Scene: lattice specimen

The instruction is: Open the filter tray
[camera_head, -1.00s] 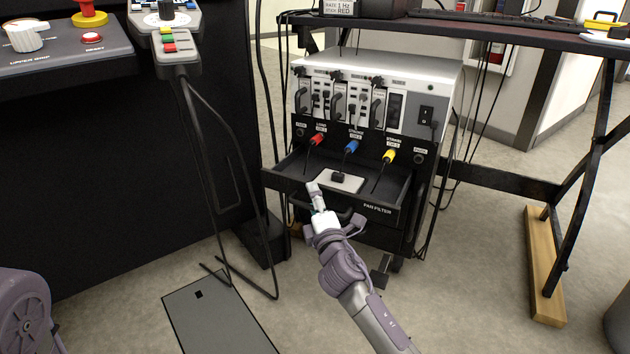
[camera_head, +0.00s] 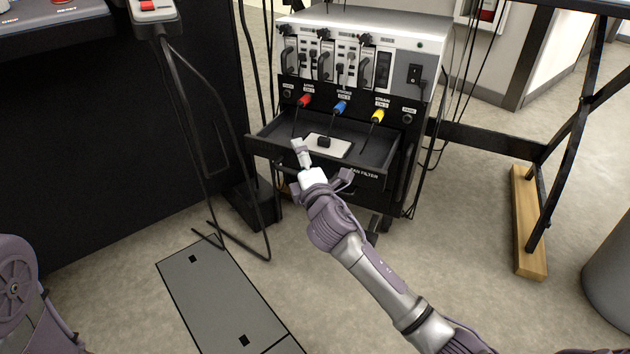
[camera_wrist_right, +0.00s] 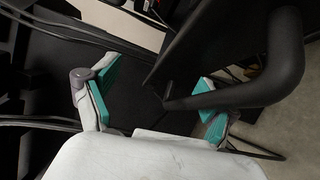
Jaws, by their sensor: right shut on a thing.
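The filter tray (camera_head: 372,150) is a black drawer low in the equipment cabinet, labelled FAN FILTER on its front. It is pulled out, and its inside shows from above. My right gripper (camera_head: 322,167) is at the middle of the tray's front, shut on its handle. In the right wrist view the black curved handle (camera_wrist_right: 250,94) reaches between the teal-padded fingers of the right gripper (camera_wrist_right: 157,105). In the head view the gripper hides most of the handle. My left gripper is not in view.
A pale plate (camera_head: 337,150) with a black block lies in the tray. Red, blue and yellow plugs (camera_head: 377,116) with hanging cables sit above it on the cabinet (camera_head: 425,40). A dark panel (camera_head: 100,150) stands left. A desk leg on a wooden block (camera_head: 528,225) stands right.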

